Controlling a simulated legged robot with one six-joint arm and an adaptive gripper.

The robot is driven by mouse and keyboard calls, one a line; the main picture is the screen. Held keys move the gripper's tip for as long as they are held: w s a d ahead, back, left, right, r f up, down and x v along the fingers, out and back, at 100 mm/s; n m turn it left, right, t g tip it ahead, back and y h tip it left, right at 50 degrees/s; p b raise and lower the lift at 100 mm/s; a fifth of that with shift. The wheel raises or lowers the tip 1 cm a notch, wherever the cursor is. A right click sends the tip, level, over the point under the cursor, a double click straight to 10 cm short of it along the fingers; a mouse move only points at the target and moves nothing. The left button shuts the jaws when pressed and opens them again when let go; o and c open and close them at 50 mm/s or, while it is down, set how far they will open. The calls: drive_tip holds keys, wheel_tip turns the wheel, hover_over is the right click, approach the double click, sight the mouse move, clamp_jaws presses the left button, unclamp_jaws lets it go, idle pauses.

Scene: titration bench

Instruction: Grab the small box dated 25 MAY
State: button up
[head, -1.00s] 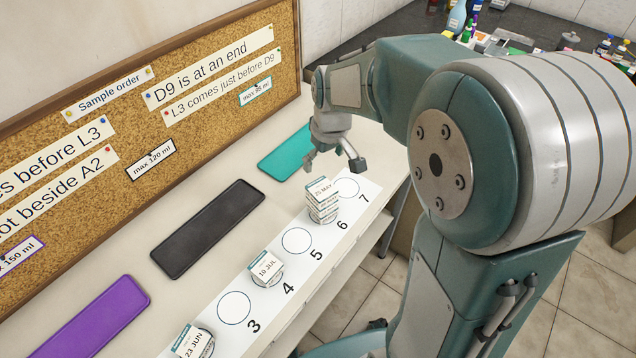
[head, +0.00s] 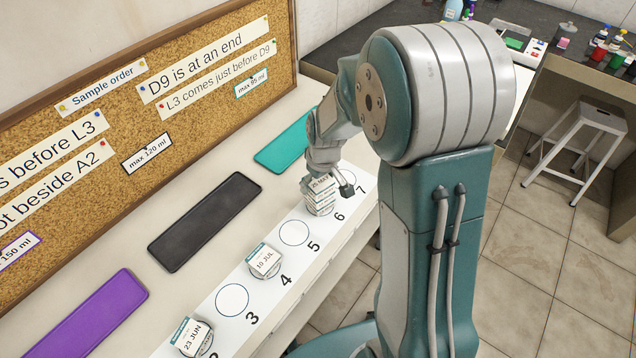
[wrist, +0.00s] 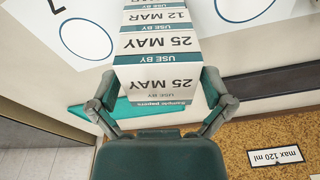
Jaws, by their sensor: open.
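A stack of small white boxes with teal bands stands on circle 6 in the head view. Its top box (head: 320,184) reads 25 MAY. In the wrist view the 25 MAY box (wrist: 160,84) is nearest, and a second 25 MAY label and a 12 MAR label (wrist: 160,16) show beyond it. I cannot tell if both 25 MAY labels are on one box. My gripper (wrist: 160,100) is open, with one finger on each side of the nearest box. In the head view my gripper (head: 330,180) is at the stack's top, partly hidden. Finger contact is unclear.
On the white numbered strip (head: 262,291), a 10 JUL box (head: 265,260) stands near 4 and a 23 JUN box (head: 191,337) at the front. Teal (head: 284,145), black (head: 205,220) and purple (head: 100,318) mats lie beside the corkboard (head: 215,100). Circles 3 and 5 are empty.

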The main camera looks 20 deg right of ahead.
drive_tip(key=c, duration=0.9)
